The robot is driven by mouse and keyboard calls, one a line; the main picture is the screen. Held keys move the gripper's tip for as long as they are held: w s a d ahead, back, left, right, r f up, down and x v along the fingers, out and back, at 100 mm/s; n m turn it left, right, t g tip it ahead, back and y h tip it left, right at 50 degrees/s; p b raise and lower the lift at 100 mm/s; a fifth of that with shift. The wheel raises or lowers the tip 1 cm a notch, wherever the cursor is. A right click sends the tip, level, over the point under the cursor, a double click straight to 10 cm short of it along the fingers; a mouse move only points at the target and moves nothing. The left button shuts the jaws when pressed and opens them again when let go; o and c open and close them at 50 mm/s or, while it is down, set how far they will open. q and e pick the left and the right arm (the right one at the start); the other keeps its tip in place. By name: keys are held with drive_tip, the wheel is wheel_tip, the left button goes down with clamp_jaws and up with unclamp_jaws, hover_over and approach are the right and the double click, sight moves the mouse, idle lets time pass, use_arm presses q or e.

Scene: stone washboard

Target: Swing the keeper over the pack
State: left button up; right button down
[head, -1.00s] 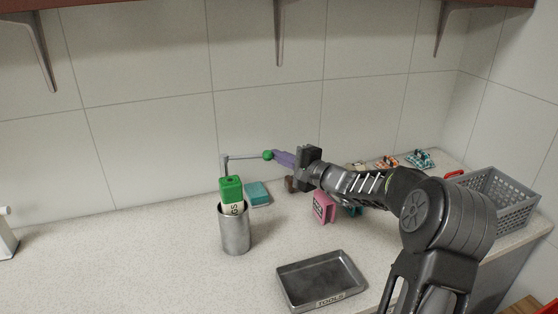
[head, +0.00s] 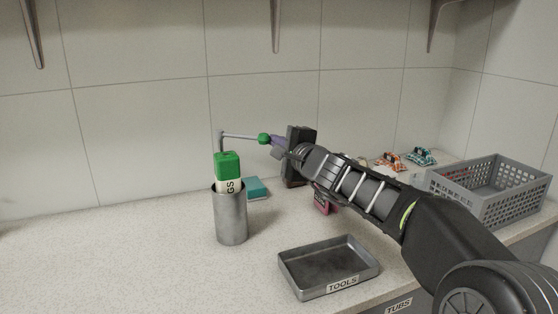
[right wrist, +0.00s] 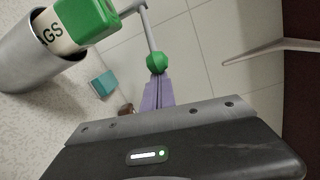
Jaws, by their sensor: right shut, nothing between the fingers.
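The keeper is a thin grey rod on an upright post behind a metal can, with a green ball (head: 264,139) at its free end. The rod points right, away from above the can. The pack (head: 228,172), green-topped and white with dark letters, stands in the metal can (head: 231,218) and sticks out of its top. My right gripper (head: 275,141) is shut and empty, its purple fingers right at the ball. The right wrist view shows the fingertips (right wrist: 157,79) together just below the ball (right wrist: 156,62); I cannot tell whether they touch it. My left gripper is out of view.
A dark tray (head: 330,268) labelled TOOLS lies in front. A teal block (head: 256,188) is behind the can. A pink item (head: 322,203) is partly hidden under my arm. A grey basket (head: 490,190) stands right. Counter space left of the can is clear.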

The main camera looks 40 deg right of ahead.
use_arm(q)
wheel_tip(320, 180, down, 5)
drive_tip(key=b, duration=0.4)
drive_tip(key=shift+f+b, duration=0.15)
drive_tip(key=shift+b, duration=0.25)
use_arm(e)
drive_tip(key=s+a+m+h, duration=0.1)
drive_tip(key=s+a, duration=0.2)
drive_tip(key=a, duration=0.4)
drive_tip(key=shift+h, duration=0.4)
